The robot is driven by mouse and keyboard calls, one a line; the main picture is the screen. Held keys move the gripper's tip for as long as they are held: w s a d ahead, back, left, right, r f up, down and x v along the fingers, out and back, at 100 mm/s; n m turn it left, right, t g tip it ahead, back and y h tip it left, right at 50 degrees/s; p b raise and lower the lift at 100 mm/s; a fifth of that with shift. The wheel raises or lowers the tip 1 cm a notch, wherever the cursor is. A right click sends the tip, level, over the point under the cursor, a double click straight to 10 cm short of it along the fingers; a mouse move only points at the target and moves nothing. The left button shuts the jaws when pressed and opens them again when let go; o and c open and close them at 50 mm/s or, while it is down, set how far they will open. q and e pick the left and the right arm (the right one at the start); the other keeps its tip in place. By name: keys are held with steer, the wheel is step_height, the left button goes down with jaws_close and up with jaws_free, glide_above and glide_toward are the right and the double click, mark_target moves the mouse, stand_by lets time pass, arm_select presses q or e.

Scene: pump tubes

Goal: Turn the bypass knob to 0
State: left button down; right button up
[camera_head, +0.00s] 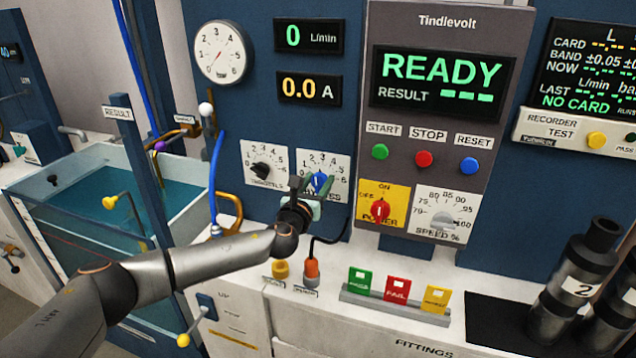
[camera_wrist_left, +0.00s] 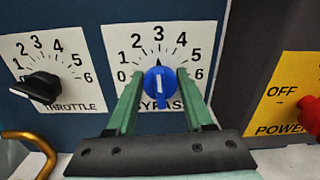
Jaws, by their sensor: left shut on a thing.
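The blue bypass knob (camera_wrist_left: 158,88) sits on a white dial plate (camera_wrist_left: 202,38) marked 0 to 6. In the wrist view it lies between the two green fingers of my left gripper (camera_wrist_left: 158,76), which is shut on its sides. A dark pointed mark shows just above the knob, toward the 3 at the top. A pale line runs down the knob's lower face. In the head view my left gripper (camera_head: 309,188) reaches the knob (camera_head: 320,181) from the lower left and partly hides the plate. My right gripper is not in view.
The black throttle knob (camera_wrist_left: 36,88) sits just left, its white line toward 0. The red power knob (camera_head: 380,210) and speed knob (camera_head: 445,221) are to the right. Cards (camera_head: 398,289) stand in a holder below. A water tank (camera_head: 80,200) is at the left.

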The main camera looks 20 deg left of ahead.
arm_select(q)
steer(key=n, duration=0.2)
steer(key=n+b, duration=0.1)
steer(key=n, duration=0.1)
steer(key=shift+a+f, duration=0.1)
steer(key=shift+f, duration=0.1)
steer(key=n+b, duration=0.1)
steer(key=n, duration=0.3)
steer(key=shift+n, duration=0.3)
steer(key=n, duration=0.4)
steer(key=shift+a+f+n, duration=0.1)
steer(key=shift+n, duration=0.2)
steer(key=shift+n+b, duration=0.3)
steer(key=shift+n, duration=1.8)
steer(key=shift+c, duration=1.4)
jaws_free()
steer(key=s, duration=1.2)
steer(key=shift+s+a, duration=0.25)
